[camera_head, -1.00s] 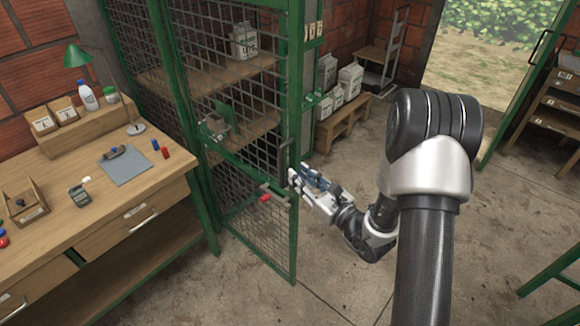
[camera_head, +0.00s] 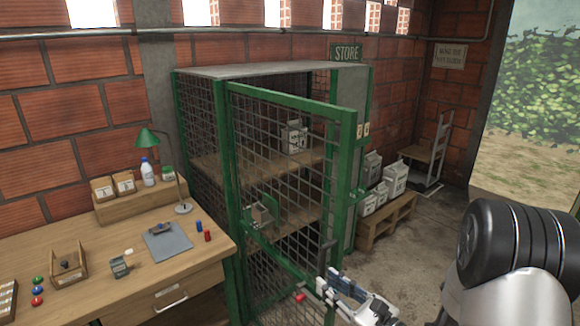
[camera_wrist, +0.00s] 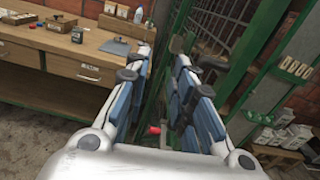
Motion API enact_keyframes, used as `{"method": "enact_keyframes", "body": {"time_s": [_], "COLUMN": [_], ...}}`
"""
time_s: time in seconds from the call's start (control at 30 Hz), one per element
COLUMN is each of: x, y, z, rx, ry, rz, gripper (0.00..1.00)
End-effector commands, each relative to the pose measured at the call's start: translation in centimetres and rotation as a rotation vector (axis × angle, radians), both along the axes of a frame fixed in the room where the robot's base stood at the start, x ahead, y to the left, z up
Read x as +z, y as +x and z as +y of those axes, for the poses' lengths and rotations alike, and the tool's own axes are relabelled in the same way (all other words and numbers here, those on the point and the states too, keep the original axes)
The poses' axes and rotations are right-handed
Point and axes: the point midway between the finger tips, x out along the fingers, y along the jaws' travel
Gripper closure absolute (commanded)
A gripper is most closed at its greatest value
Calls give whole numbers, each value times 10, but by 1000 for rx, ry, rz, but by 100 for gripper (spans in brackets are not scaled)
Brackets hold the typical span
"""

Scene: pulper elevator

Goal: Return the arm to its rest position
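My gripper (camera_head: 332,285) is at the bottom centre of the head view, just right of the green mesh cage door (camera_head: 290,180). In the wrist view its blue-padded fingers (camera_wrist: 160,65) stand apart with nothing held between them. My arm reaches in from the lower right, its dark and silver joint largest at the picture's edge. The door stands partly open. A red knob (camera_head: 299,297) on it is close to the fingers in the head view; a red piece also shows between the fingers in the wrist view (camera_wrist: 154,130). I cannot tell whether the gripper touches the door.
A wooden workbench (camera_head: 120,295) with a green lamp (camera_head: 150,138) and small items is at left. The cage shelves hold a white carton (camera_head: 293,138) and a small box (camera_head: 262,213). Cartons stand on a pallet (camera_head: 388,222) at right.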

Motion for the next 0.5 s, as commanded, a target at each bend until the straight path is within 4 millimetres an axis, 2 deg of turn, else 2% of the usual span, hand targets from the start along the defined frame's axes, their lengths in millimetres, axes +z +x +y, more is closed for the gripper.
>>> {"method": "enact_keyframes", "body": {"time_s": [0.03, 0.1, 0.17, 0.23, 0.3, 0.37, 0.4, 0.5], "x": [24, 49, 64, 75, 80, 79, 78, 71], "y": [-12, -40, -69, -106, -143, -174, -194, -235], "z": [26, 63, 91, 115, 130, 136, 136, 125], "rx": [107, 279, 425, 586, 738, 857, 933, 1101], "ry": [-51, -141, -235, -356, -493, -621, -711, -956], "rz": [-39, -87, -127, -175, -226, -269, -299, -377], "gripper": [77, 77, 77, 77, 77, 77, 77, 77]}}
